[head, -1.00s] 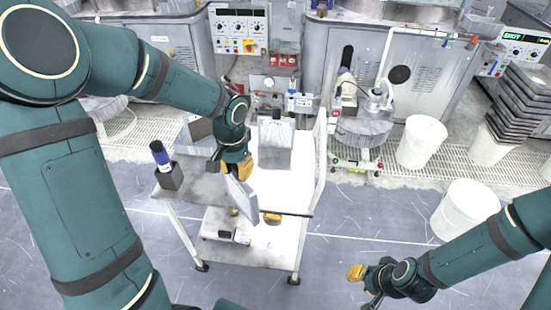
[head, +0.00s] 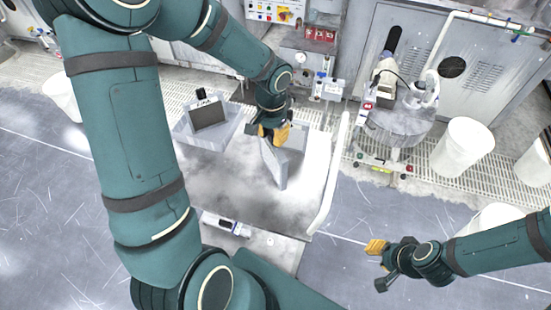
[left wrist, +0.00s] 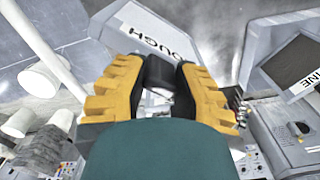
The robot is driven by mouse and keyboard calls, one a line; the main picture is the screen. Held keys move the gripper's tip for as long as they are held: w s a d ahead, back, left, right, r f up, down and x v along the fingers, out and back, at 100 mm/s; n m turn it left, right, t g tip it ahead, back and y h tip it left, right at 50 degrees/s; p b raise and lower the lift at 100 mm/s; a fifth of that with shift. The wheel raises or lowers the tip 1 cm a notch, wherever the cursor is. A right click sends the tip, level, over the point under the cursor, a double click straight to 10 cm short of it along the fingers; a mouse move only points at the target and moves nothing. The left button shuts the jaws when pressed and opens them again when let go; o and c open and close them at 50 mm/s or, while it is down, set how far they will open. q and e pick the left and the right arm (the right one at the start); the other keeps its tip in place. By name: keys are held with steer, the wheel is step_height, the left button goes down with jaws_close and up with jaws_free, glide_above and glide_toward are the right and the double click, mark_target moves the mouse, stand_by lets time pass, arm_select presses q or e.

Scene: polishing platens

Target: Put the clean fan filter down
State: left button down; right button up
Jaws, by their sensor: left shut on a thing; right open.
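In the left wrist view, the yellow fingers of this gripper (left wrist: 158,75) show in front of a pale surface labelled "ROUGH" (left wrist: 150,32). My right gripper (head: 377,265) is open and empty, low at the right, away from the cart.
A grey bin (head: 180,130) holding a dark panel (head: 208,117) stands on the cart top (head: 225,185), left of the filter. The cart's white rail (head: 328,185) bounds its right side. A polishing machine (head: 400,122) and a white bucket (head: 463,148) stand behind right.

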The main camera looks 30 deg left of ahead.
mark_target(272, 151)
arm_select(q)
step_height(272, 151, down, 3)
steer(key=shift+s+r, duration=0.1)
steer(key=shift+f, duration=2.15)
steer(key=shift+b, duration=0.35)
steer(key=c, duration=1.2)
jaws_free()
steer(key=shift+f, duration=0.1)
steer(key=o, duration=0.4)
steer(key=shift+c, duration=0.2)
